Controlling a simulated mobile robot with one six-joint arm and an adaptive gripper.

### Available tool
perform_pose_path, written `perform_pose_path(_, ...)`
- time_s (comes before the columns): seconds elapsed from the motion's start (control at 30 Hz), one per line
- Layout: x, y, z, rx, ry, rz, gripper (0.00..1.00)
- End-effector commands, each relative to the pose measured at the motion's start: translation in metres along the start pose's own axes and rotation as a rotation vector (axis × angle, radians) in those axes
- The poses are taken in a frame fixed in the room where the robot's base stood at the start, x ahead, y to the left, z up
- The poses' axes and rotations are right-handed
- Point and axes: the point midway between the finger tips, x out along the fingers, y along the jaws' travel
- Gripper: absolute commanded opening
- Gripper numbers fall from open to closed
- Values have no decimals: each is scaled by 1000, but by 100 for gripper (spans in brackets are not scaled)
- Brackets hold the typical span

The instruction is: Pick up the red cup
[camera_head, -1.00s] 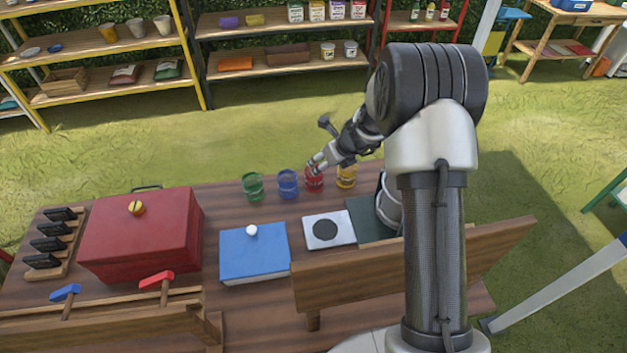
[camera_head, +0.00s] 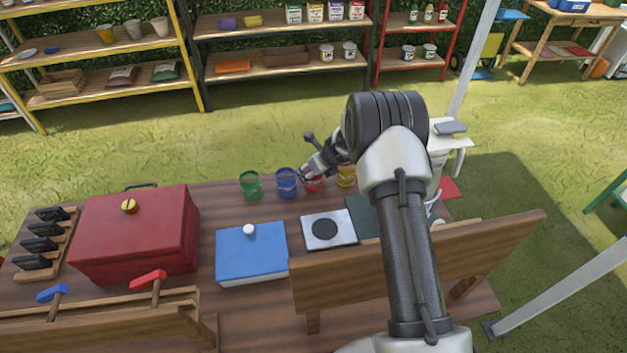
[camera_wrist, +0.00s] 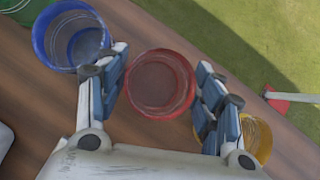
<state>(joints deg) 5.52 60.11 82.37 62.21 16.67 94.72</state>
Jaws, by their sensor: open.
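The red cup (camera_head: 314,184) stands on the wooden table in a row of coloured cups, between the blue and yellow ones. In the wrist view the red cup (camera_wrist: 160,84) is seen from above, its round rim between my two open fingers. My gripper (camera_wrist: 162,88) is open, with one finger in the gap beside the blue cup and the other beside the yellow cup. In the head view my gripper (camera_head: 306,176) is at the red cup and partly hides it. I cannot tell whether the fingers touch the cup.
The blue cup (camera_head: 286,182) and green cup (camera_head: 250,185) stand left of the red one; the yellow cup (camera_head: 346,175) is close on its right. A blue box (camera_head: 252,262), a hotplate (camera_head: 328,230) and a red toolbox (camera_head: 140,238) are on the table.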

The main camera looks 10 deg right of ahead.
Motion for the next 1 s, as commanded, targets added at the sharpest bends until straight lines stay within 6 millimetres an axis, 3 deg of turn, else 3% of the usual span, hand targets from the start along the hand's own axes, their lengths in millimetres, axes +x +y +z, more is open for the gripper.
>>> perform_pose_path(0.17, 0, 0, 0, 0, 0, 0, 61)
perform_pose_path(0.67, -1, 0, 0, 0, 0, 0, 28)
perform_pose_path(1.0, -8, 0, 6, -1, -1, 0, 27)
